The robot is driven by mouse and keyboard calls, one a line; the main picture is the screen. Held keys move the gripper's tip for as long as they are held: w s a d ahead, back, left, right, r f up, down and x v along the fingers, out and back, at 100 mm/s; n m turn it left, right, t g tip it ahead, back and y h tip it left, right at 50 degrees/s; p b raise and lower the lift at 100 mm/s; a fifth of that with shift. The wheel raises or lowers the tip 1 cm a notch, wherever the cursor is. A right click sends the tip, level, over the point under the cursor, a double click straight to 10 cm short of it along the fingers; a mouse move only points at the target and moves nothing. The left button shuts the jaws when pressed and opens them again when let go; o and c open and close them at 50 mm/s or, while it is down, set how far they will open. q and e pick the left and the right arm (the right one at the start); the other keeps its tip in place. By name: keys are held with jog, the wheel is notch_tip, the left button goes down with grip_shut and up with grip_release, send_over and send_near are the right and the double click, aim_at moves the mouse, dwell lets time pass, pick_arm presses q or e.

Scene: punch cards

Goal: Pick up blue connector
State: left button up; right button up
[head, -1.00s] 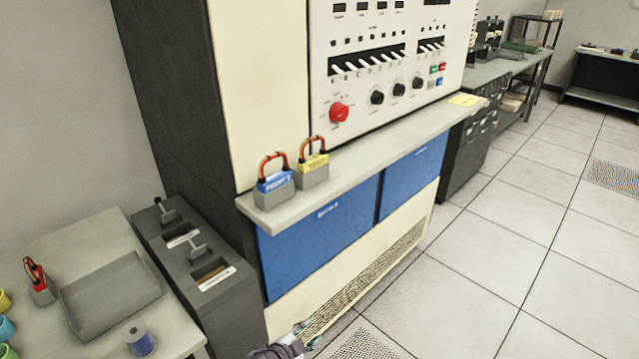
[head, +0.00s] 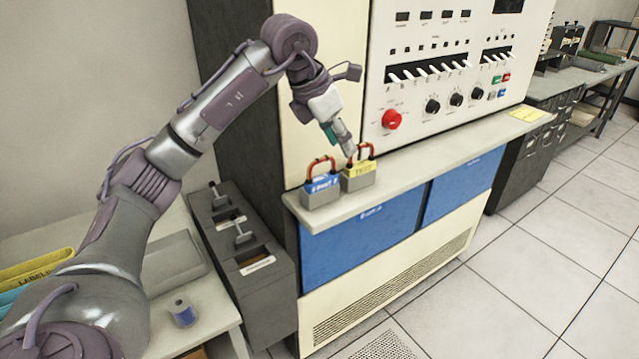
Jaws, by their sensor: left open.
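The blue connector (head: 322,187) stands upright on the left end of the grey ledge of the console. It has a grey base, a blue label and an orange and black cable loop on top. A yellow connector (head: 358,174) of the same shape stands close on its right. My left gripper (head: 348,150) is above and just behind the two connectors, nearer the yellow one's loop in the picture. It is open, with nothing seen in it. Whether it touches a loop cannot be told. My right gripper is not in view.
The ledge (head: 440,148) is clear to the right up to a yellow note (head: 527,114). The console panel (head: 450,70) with switches and a red button rises behind. A dark grey card box (head: 240,265) and a table with a tray (head: 172,262) and a blue spool (head: 182,312) are at left.

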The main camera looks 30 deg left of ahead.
aim_at(323, 159)
pick_arm(q)
jog(key=s+a+r+n+y, duration=0.1)
jog(key=s+a+r+y, duration=0.15)
jog(key=a, duration=0.35)
jog(key=x, duration=0.2)
jog(key=p+x, duration=0.1)
jog(key=x, duration=0.1)
jog(key=w+x, duration=0.1)
jog(key=x, duration=0.2)
jog(key=shift+w+d+r, duration=0.15)
jog(key=p+x, duration=0.2)
jog(key=x, duration=0.3)
jog(key=shift+r+p, duration=0.1)
jog(key=shift+p, duration=0.25)
jog(key=shift+w+f, duration=0.1)
jog(key=shift+f, duration=0.2)
grip_shut()
jog(key=shift+r, duration=0.1)
